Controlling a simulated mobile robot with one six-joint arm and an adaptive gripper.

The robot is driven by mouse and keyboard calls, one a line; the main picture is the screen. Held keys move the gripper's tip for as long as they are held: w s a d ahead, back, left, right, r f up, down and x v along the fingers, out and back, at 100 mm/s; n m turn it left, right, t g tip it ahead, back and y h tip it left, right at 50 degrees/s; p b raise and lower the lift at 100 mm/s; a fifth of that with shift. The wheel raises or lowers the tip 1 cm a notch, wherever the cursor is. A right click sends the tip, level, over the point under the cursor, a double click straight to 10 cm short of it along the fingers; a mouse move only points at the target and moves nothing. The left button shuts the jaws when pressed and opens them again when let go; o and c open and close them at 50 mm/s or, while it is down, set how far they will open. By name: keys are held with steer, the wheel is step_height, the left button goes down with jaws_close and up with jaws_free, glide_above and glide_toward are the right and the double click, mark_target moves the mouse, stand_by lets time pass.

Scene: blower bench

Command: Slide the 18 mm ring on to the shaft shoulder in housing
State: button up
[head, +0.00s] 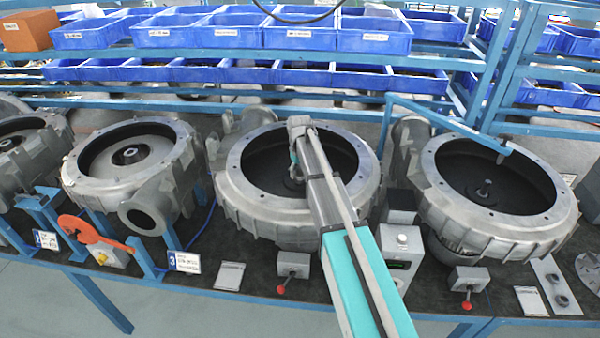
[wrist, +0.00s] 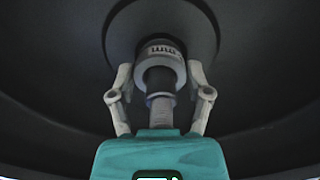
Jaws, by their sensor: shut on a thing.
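The middle housing (head: 240,185) is a round grey casting with a dark open bowl, and my arm reaches over it. My gripper is down in that bowl; in the wrist view my gripper (wrist: 160,75) has one finger on each side of a grey ring (wrist: 160,51) with dark marks on its face. It is shut on this ring. The shaft (wrist: 160,101) shows its threaded end nearer the camera, with a dark collar-like part above it. The ring looks to be around the shaft, in line with it. Whether it touches the shoulder is hidden.
Similar housings stand at the left (head: 130,160) and right (head: 490,185). A blue bracket (head: 450,125) reaches over the right one. A plate with small rings (head: 541,272) lies at the front right. Grey boxes with red knobs (head: 292,265) line the front edge. Blue bins (head: 290,35) fill the racks behind.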

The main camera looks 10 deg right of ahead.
steer(key=shift+f+b, duration=0.3)
steer(key=shift+b, duration=0.05)
stand_by(1.1)
steer(key=shift+r+p, duration=0.3)
stand_by(0.4)
steer(key=o, duration=1.2)
steer(key=shift+r, duration=0.15)
